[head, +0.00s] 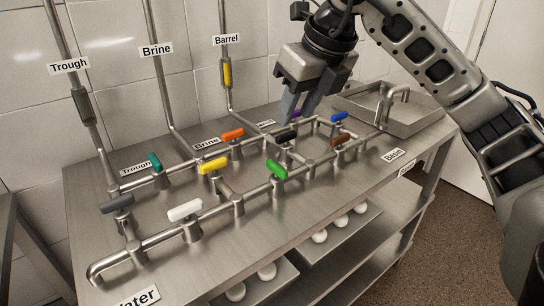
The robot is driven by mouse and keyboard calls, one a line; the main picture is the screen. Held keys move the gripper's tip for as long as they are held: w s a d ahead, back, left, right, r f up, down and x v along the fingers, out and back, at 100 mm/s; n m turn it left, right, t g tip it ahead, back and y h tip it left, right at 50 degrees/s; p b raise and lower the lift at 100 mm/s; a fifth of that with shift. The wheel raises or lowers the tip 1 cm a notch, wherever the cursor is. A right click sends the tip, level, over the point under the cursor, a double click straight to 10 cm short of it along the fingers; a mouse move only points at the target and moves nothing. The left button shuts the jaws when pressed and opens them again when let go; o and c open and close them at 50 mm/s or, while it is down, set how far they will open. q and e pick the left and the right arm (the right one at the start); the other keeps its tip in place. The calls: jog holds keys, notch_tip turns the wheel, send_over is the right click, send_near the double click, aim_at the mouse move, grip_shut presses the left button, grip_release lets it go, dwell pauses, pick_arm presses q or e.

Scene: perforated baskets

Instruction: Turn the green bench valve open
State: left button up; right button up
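The green bench valve has a green lever handle (277,169) on the front pipe run, right of centre on the steel bench. The handle slants across the pipe, from upper left to lower right. My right gripper (297,110) is above the bench behind the green handle, pointing down near the black and purple handles. It is apart from the green handle. Its two fingers look slightly spread, with nothing held between them. My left gripper is not in view.
Near the green valve are a yellow handle (213,165), a black handle (286,137) and a brown handle (342,140). White (185,210), grey, teal, orange and blue handles stand elsewhere. A sink (413,118) with a tap is at the right end. Bare bench lies in front.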

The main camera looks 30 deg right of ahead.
aim_at(277, 165)
jog(key=x, duration=0.5)
jog(key=d+x, duration=0.1)
jog(key=x, duration=0.9)
jog(key=shift+w+d+f, duration=0.15)
jog(key=shift+w, duration=0.05)
grip_shut()
